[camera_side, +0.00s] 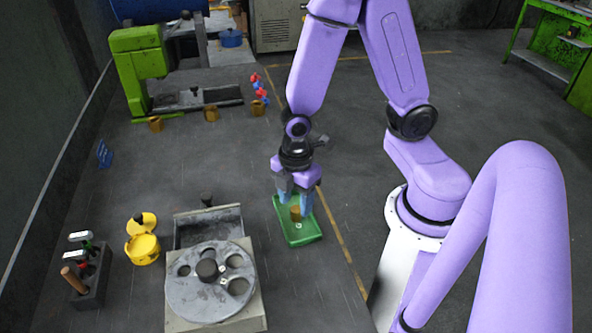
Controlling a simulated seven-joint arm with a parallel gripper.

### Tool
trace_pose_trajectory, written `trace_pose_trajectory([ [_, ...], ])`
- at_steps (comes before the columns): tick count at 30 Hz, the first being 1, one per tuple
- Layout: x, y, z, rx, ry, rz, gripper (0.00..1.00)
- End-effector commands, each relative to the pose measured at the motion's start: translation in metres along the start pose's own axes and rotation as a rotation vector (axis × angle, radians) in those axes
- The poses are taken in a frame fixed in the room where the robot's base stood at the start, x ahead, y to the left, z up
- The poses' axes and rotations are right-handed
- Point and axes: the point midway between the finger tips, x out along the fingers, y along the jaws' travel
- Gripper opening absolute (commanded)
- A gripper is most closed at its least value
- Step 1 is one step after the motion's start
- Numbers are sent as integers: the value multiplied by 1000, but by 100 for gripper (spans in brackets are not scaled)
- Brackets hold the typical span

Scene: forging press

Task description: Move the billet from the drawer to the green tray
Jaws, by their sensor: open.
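Whether a finger touches the billet cannot be told at this size. The drawer (208,229) is pulled out from the grey unit with the round plate (203,294); no billet shows in it, though part of its inside is hidden by its walls.
A yellow container (143,249) and a dark tool holder (92,282) with tools stand left of the drawer. Small brown pots (211,113) and a green press (137,65) are at the back.

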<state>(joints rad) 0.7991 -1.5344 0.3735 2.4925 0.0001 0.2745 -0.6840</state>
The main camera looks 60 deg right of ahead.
Motion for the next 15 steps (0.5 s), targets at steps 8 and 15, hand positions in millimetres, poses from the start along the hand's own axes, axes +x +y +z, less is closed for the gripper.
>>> trace_pose_trajectory([
  [8,-35,0,0,0,4,3,52],
  [15,-66,0,0,0,4,4,52],
])
